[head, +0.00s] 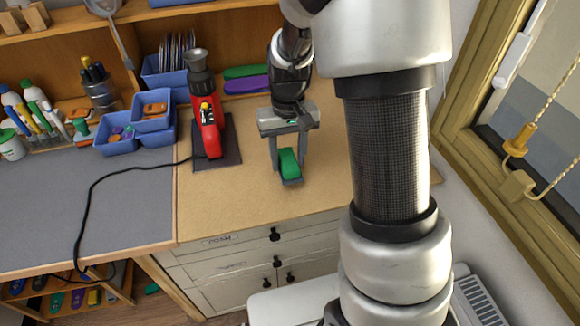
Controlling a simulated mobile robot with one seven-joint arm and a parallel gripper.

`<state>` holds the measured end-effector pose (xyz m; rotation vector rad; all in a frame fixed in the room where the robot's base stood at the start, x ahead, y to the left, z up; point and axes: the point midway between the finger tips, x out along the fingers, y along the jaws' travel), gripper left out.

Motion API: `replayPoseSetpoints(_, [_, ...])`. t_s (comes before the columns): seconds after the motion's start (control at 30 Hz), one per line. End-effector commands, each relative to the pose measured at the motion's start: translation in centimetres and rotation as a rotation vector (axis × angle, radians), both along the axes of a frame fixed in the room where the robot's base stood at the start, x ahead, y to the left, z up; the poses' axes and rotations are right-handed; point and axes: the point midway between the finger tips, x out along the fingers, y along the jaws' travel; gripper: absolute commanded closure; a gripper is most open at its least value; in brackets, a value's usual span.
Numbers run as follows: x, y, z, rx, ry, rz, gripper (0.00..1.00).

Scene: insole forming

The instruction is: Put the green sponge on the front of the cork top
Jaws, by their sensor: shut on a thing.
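The green sponge (289,163) is a small block between the two fingers of my gripper (289,168). My gripper is shut on it and points down over the cork top (226,203). The sponge is low over the cork top, right of the red tool; I cannot tell whether it touches the surface. The bare front strip of the cork top lies in front of the gripper, above the drawers. My arm hides the right part of the cork top.
A red tool (209,138) stands on a dark mat left of my gripper, its black cable crossing the grey top (130,210). Green and purple insoles (247,84) lie behind. Blue bins (122,142) and bottles stand at the left. A window (515,130) is at the right.

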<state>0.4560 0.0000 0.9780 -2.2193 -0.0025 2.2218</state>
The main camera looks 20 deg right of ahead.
Motion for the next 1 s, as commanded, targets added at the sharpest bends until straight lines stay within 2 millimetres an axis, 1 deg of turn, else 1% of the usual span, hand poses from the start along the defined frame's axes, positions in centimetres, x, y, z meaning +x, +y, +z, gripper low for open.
replayPoseSetpoints(0.27, [0.0, 0.0, -3.5, 0.000, 0.002, -0.001, 0.76])
replayPoseSetpoints(0.3, [0.0, 0.0, -3.7, 0.000, 0.000, -0.001, 0.78])
replayPoseSetpoints(0.47, [0.0, 0.0, -3.7, 0.000, 0.000, -0.001, 0.79])
replayPoseSetpoints(0.5, [0.0, 0.0, -3.7, 0.000, 0.000, -0.001, 0.54])
replayPoseSetpoints(0.6, [0.0, 0.0, -3.7, 0.000, 0.000, -0.001, 0.39])
replayPoseSetpoints(0.87, [0.0, 0.0, -3.7, 0.000, -0.001, -0.001, 0.39])
replayPoseSetpoints(1.0, [0.1, 0.0, -2.8, 0.000, -0.003, -0.001, 0.39])
